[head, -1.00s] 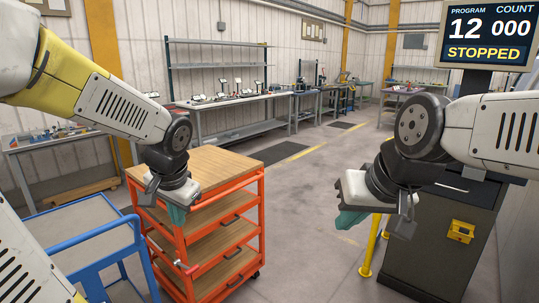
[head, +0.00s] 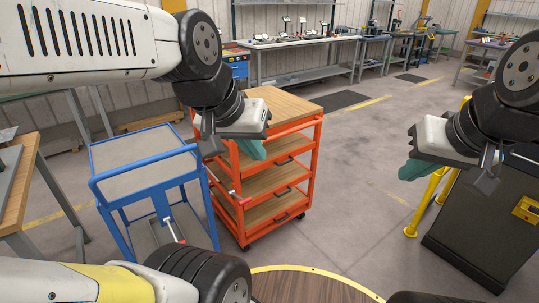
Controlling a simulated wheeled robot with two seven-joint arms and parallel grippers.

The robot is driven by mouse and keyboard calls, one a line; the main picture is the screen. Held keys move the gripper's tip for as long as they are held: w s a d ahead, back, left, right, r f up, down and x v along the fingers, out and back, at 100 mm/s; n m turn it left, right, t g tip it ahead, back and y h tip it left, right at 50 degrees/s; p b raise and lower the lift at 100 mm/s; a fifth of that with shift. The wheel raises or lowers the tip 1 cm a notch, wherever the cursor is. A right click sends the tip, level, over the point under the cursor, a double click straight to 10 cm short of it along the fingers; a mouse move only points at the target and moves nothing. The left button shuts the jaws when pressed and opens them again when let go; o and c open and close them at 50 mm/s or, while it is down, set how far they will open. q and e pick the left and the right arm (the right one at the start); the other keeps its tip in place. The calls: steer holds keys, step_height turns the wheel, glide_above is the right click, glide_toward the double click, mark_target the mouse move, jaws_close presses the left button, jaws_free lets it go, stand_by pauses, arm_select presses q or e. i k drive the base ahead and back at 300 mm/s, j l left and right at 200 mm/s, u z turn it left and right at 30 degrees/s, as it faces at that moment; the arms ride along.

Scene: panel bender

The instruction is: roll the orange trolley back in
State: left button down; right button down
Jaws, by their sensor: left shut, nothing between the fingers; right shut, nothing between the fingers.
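The orange trolley (head: 297,190) stands upright on the grey floor in the middle of the head view. It has a wooden top (head: 285,104), wooden shelves with dark handles, and castors at the bottom. My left gripper (head: 250,150) is shut and empty, and in the picture it covers the trolley's left upper part. I cannot tell whether it touches the trolley.
A blue cart (head: 146,165) stands close to the left of the orange trolley. A wooden-topped table (head: 17,187) is at the far left. A dark cabinet (head: 475,225) and yellow posts (head: 425,205) stand at the right. The floor (head: 345,215) between trolley and posts is clear.

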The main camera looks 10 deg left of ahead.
mark_target(289, 110)
steer(key=i, duration=0.55)
steer(key=i+j+z, duration=0.1)
steer(key=i, duration=0.5)
